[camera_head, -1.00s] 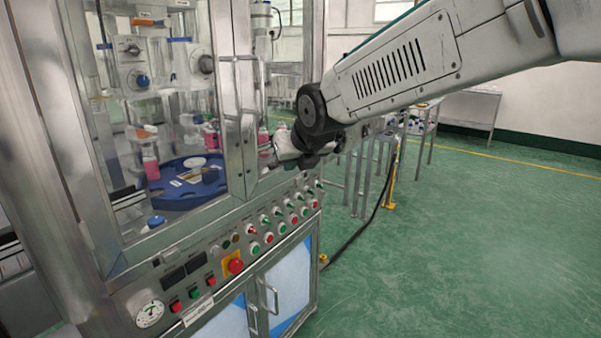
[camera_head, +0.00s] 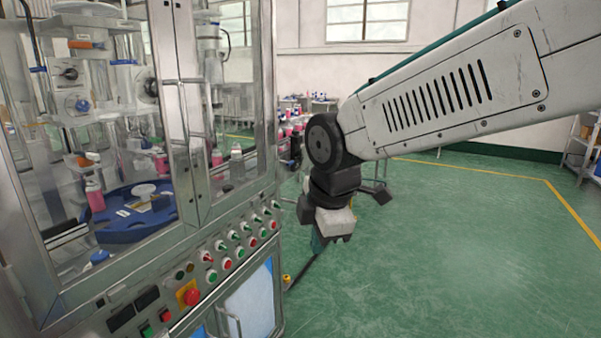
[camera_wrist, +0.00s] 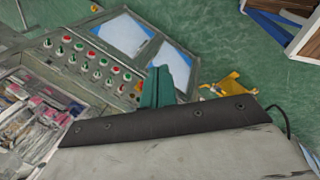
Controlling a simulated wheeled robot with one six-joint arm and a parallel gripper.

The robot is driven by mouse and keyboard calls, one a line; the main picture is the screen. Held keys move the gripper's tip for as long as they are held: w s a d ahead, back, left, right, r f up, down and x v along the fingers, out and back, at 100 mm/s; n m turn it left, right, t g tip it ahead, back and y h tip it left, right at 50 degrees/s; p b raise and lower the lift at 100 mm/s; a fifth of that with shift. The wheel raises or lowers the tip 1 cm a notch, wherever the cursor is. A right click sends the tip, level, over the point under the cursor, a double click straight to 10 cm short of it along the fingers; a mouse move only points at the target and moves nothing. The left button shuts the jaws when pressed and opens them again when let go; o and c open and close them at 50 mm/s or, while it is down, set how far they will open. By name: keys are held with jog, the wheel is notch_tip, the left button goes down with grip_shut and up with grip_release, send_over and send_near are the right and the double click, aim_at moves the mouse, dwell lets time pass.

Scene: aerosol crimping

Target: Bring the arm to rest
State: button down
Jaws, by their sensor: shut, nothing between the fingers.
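My gripper (camera_head: 318,241) hangs down at the end of my arm in the head view, right of the crimping machine (camera_head: 190,270) and apart from it. Its green fingers (camera_wrist: 165,87) show in the wrist view, pressed together with nothing between them. The fingertips point down towards the green floor beside the machine's control panel. My arm reaches in from the upper right.
The machine's glass doors (camera_head: 222,110) appear closed, with a blue turntable (camera_head: 125,222) and pink bottles inside. Its panel carries several red and green buttons (camera_head: 240,253). A yellow bracket (camera_wrist: 228,88) stands near the fingers in the wrist view. Open floor (camera_head: 450,260) lies to the right.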

jog(key=s+d+f+m+g+h, duration=0.1)
jog(key=s+d+m+g, duration=0.1)
jog(key=s+d+m, duration=1.9)
jog(key=shift+s+d, duration=0.3)
jog(key=shift+d, duration=0.95)
